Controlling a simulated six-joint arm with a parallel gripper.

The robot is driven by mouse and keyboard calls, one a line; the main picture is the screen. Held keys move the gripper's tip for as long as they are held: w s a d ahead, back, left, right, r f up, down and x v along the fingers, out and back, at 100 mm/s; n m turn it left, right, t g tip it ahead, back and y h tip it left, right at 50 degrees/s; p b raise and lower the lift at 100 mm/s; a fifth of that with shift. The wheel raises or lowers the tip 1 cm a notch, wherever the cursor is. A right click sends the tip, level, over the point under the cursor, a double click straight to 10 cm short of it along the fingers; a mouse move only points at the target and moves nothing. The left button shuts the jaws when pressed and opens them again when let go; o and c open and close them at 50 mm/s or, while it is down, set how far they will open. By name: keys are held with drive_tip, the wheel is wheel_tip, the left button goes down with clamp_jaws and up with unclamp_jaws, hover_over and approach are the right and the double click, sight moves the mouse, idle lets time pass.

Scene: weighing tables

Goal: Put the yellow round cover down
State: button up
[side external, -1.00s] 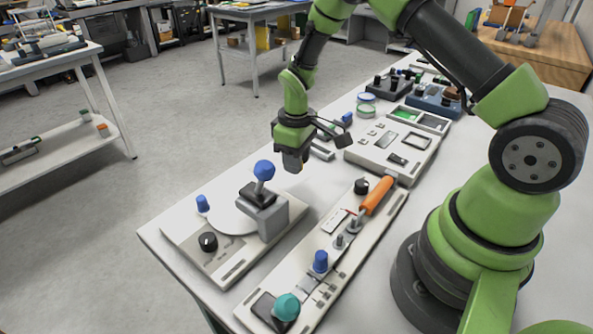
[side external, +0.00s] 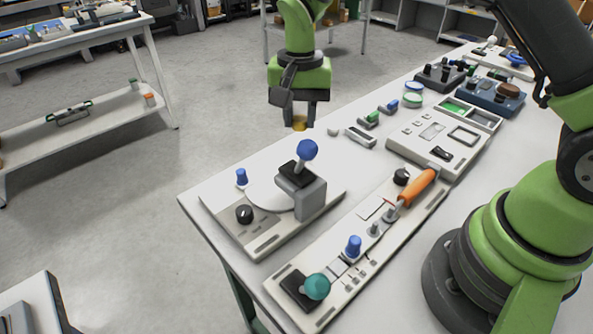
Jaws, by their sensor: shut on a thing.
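My gripper (side external: 299,122) points down and is shut on the yellow round cover (side external: 299,124). Only a small part of the cover shows between and below the fingertips. The gripper and cover appear above the back edge of the white table (side external: 520,222), behind the panel with the blue ball-topped lever (side external: 307,150). The exact height of the cover above the table is hard to tell from this view.
A panel with a black knob (side external: 244,214) and blue cap (side external: 241,177) stands at the table's left end. A long panel with an orange handle (side external: 417,187) lies in front.

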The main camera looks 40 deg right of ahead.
drive_tip(key=shift+a+m, duration=0.3)
drive_tip(key=shift+a+f, duration=0.1)
drive_tip(key=shift+f, duration=0.15)
drive_tip(key=shift+m, duration=0.3)
wheel_tip(320, 180, down, 9)
drive_tip(key=shift+f, duration=0.15)
drive_tip(key=shift+f, duration=0.1)
